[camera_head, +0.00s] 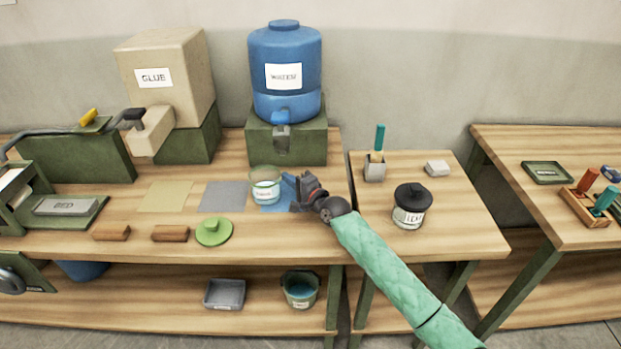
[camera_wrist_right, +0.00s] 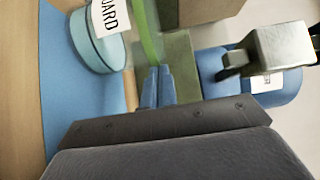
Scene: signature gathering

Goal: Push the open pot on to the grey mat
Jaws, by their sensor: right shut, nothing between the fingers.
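The open pot (camera_head: 265,190) is a small pale round pot with a teal tint and a white label. It stands between the grey mat (camera_head: 220,198) and the blue mat (camera_head: 276,208), over the blue mat's left part. The grey mat lies bare just left of it. My right gripper (camera_head: 288,188) is shut and empty, low at the pot's right side; I cannot tell if it touches. In the right wrist view, the blue fingertips (camera_wrist_right: 158,85) are together, and the pot (camera_wrist_right: 98,45) is beyond them, with the blue mat (camera_wrist_right: 60,100) around it. My left gripper is not in view.
A green lid (camera_head: 213,232) lies in front of the grey mat, with brown blocks (camera_head: 170,234) beside it. A yellowish mat (camera_head: 165,197) is to the left. A blue water barrel (camera_head: 285,70) on a green stand is behind the pot.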

